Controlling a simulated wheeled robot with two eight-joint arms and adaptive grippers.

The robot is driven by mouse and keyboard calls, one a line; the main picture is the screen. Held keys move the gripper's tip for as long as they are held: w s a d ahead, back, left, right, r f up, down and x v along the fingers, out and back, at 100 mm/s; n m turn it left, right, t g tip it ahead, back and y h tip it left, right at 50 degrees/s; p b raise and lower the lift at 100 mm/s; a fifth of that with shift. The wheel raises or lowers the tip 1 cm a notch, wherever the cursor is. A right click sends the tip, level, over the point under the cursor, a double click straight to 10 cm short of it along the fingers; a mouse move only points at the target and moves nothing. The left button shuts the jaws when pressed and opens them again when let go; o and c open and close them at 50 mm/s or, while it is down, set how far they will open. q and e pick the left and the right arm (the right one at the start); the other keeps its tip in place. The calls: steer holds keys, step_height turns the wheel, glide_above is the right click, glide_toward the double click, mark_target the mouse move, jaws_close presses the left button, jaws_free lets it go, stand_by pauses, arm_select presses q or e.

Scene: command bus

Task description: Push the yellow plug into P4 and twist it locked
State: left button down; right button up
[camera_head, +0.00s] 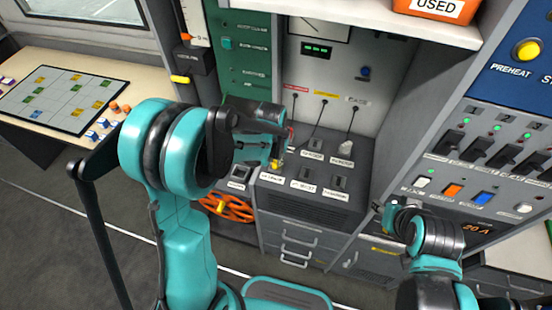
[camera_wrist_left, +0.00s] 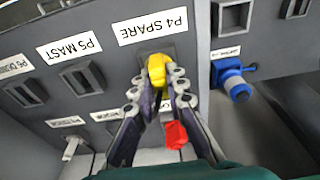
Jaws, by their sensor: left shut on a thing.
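The yellow plug (camera_wrist_left: 157,70) is between the fingers of my left gripper (camera_wrist_left: 160,90), which is shut on it. In the left wrist view its front end is at the socket under the "P4 SPARE" label (camera_wrist_left: 152,26) and covers most of that socket. How deep it sits and whether it is turned cannot be told. In the head view my left gripper (camera_head: 277,160) is over the sloped socket panel (camera_head: 330,205), with a bit of the yellow plug (camera_head: 276,166) showing. My right gripper (camera_head: 381,208) is low at the right, its fingers too small to read.
A blue plug (camera_wrist_left: 236,85) sits in the panel beside P4. The P5 MAST socket (camera_wrist_left: 80,80) is empty. A red piece (camera_wrist_left: 175,135) shows near my left fingers. Cabled plugs hang on the back wall, and a switch panel (camera_head: 480,150) stands at the right.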

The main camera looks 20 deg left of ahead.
arm_select(q)
steer(key=shift+s+f, duration=0.1)
stand_by(0.3)
steer(key=shift+m+b, duration=0.3)
steer(key=shift+m, duration=0.7)
steer(key=shift+m+h, duration=0.3)
steer(key=shift+m, duration=0.7)
steer(key=shift+m, duration=0.7)
steer(key=shift+m+g+b, duration=0.3)
steer(key=shift+m+b, duration=0.1)
steer(key=shift+m, duration=0.9)
steer(key=shift+h, duration=0.3)
steer(key=shift+m, duration=1)
